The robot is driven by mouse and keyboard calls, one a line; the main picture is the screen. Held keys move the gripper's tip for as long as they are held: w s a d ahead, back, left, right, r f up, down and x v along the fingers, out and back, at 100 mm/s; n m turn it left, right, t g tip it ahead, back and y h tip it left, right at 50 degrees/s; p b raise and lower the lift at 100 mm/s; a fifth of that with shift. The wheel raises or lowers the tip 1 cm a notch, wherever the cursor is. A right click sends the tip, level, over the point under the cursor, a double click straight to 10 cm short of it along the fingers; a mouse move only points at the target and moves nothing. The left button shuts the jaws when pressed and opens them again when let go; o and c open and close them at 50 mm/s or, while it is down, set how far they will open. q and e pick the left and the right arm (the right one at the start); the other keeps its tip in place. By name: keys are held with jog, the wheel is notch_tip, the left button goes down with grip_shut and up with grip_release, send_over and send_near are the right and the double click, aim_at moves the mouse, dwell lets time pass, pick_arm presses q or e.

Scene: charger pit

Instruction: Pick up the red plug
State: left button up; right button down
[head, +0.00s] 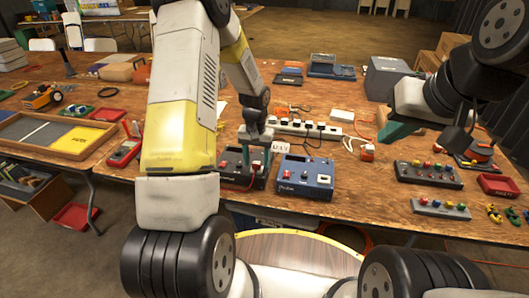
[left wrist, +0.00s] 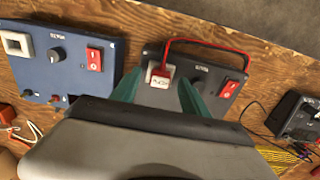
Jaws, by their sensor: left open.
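The red plug (left wrist: 160,78), with a white label on its face, sits at the white socket of a dark control box (left wrist: 210,62). A red cable arches from it over the box. The dark box also shows in the head view (head: 235,182). My left gripper (left wrist: 158,92) is open, with its green fingers on either side of the plug; I cannot tell whether they touch it. In the head view my left gripper (head: 256,140) points down over the dark box and the plug is hard to make out. My right gripper (head: 398,132) hangs over the table's right side, its opening unclear.
A blue control box (head: 304,178) stands just right of the dark one. A white power strip (head: 304,129) lies behind them. A wooden-framed tray (head: 55,135) is at the left. A button panel (head: 429,174) is at the right. Bare wood (head: 365,190) lies between the blue box and that panel.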

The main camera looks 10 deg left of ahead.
pick_arm(q)
jog(key=shift+f, duration=0.1)
jog(key=shift+c, duration=0.4)
grip_shut()
